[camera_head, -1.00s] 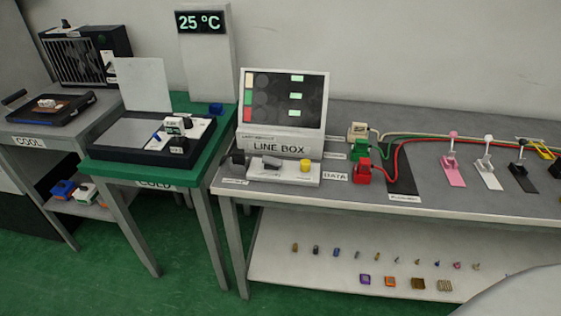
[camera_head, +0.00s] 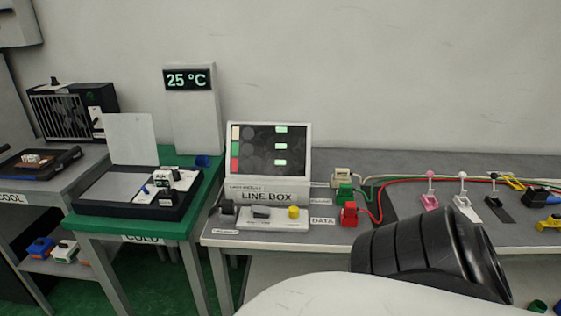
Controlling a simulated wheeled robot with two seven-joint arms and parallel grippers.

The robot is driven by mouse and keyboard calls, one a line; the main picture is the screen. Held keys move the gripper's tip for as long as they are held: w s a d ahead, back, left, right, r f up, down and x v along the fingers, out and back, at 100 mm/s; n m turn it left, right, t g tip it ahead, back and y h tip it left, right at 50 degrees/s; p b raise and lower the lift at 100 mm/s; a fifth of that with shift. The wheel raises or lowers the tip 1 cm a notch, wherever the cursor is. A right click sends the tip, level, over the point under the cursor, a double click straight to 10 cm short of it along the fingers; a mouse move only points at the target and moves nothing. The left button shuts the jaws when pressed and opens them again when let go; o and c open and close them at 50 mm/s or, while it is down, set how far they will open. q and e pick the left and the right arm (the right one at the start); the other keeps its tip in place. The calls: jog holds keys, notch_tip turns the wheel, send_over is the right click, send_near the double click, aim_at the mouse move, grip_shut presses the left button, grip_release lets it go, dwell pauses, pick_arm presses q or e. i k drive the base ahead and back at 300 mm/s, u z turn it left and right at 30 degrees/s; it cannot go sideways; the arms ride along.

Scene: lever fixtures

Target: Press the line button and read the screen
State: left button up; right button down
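The line box (camera_head: 265,196) stands on the grey table in the middle of the view. Its screen (camera_head: 268,150) is lit, with white, green and red blocks down the left side and several small bright green marks. The writing on it is too small to read. In front is a pale panel (camera_head: 262,222) with a grey rocker (camera_head: 262,212) and a round yellow button (camera_head: 293,212). A black knob (camera_head: 227,208) is at the left. Neither gripper shows. A black and white part of my arm is at the lower right, apart from the box.
White, green and red (camera_head: 349,214) plugs with cables sit right of the box. Pink (camera_head: 430,192), white (camera_head: 462,198) and black levers stand farther right. The green cold table (camera_head: 145,226) and a display reading 25 °C (camera_head: 187,80) are to the left.

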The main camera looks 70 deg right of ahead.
aim_at(293, 210)
jog(key=i, duration=0.75)
jog(key=z, duration=1.95)
